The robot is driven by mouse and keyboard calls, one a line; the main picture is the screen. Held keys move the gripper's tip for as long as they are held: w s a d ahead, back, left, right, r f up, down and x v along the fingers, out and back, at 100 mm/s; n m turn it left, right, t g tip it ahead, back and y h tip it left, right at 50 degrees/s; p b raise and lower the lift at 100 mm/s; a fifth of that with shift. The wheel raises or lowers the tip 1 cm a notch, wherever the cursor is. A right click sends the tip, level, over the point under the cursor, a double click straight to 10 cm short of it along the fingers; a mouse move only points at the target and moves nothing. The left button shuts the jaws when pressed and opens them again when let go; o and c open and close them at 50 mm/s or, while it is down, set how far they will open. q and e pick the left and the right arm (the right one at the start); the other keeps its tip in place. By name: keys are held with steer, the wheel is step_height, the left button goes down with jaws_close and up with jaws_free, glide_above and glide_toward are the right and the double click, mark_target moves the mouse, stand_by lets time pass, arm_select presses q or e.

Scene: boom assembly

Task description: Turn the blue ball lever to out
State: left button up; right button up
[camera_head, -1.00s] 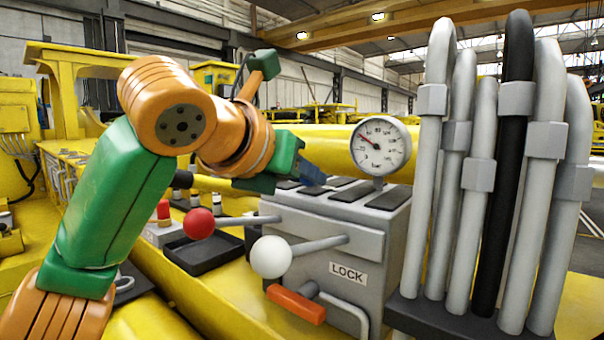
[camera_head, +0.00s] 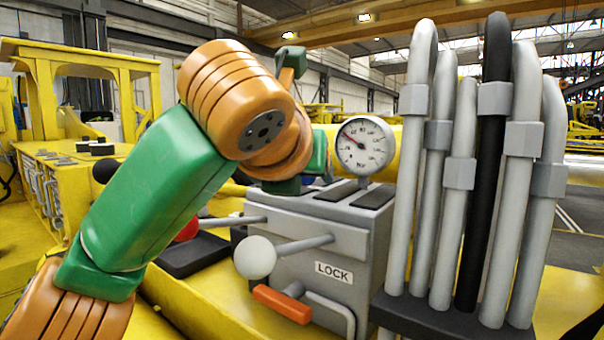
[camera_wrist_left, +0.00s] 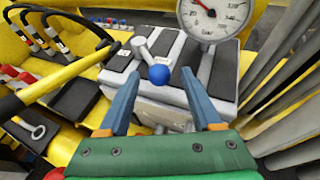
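The blue ball (camera_wrist_left: 158,74) is the knob of a short grey lever (camera_wrist_left: 145,54) on top of the grey valve box (camera_wrist_left: 165,100) in the left wrist view. My left gripper (camera_wrist_left: 160,72) is open, with one blue finger on each side of the ball in that picture. I see no contact between fingers and ball. In the head view the blue ball is hidden, and my left gripper is mostly hidden behind its own arm. My right gripper is not in view.
A pressure gauge (camera_head: 363,146) stands on the box behind the lever. Upright grey and black hoses (camera_head: 470,190) crowd the right side. A white ball lever (camera_head: 255,257), a red ball (camera_head: 188,230) and an orange handle (camera_head: 282,303) stick out at the front.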

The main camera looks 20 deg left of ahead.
arm_select(q)
steer(key=b+v, duration=0.1)
steer(key=v, duration=0.6)
steer(key=shift+b, duration=0.4)
